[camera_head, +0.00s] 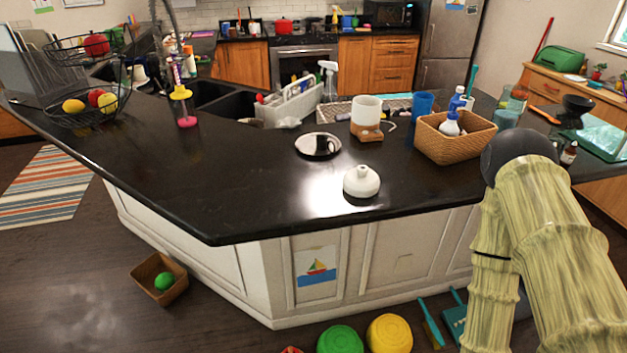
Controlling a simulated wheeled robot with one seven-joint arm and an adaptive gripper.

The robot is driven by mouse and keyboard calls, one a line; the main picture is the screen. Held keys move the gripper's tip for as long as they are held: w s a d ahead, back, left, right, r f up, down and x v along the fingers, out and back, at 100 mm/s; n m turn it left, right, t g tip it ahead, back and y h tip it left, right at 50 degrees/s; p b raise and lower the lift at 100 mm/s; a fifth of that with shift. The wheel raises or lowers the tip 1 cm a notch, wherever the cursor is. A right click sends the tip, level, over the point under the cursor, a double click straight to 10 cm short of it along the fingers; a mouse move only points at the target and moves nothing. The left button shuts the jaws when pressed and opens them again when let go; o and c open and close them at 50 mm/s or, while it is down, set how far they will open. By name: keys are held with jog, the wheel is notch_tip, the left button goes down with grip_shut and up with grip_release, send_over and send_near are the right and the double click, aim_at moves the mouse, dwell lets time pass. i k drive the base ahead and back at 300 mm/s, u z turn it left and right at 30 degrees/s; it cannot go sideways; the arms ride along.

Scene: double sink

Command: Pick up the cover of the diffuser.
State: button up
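A white dome-shaped piece with a short neck on top, which looks like the diffuser cover (361,182), sits upright on the black countertop near its front edge. The diffuser body (367,109), a white cylinder on a wooden base, stands behind it, apart from it. My arm shows at the right with pale, bamboo-like links and a dark rounded joint, to the right of the cover. My gripper is not visible in this view.
A shiny round plate (318,145) lies left of the diffuser. A wicker basket (455,143) with bottles and a blue cup (422,104) stand to the right. The black countertop (240,190) left of the cover is clear. Bowls and a box lie on the floor.

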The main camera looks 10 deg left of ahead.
aim_at(361, 182)
jog(key=u, duration=2.05)
jog(key=k, duration=0.4)
jog(key=z, duration=1.35)
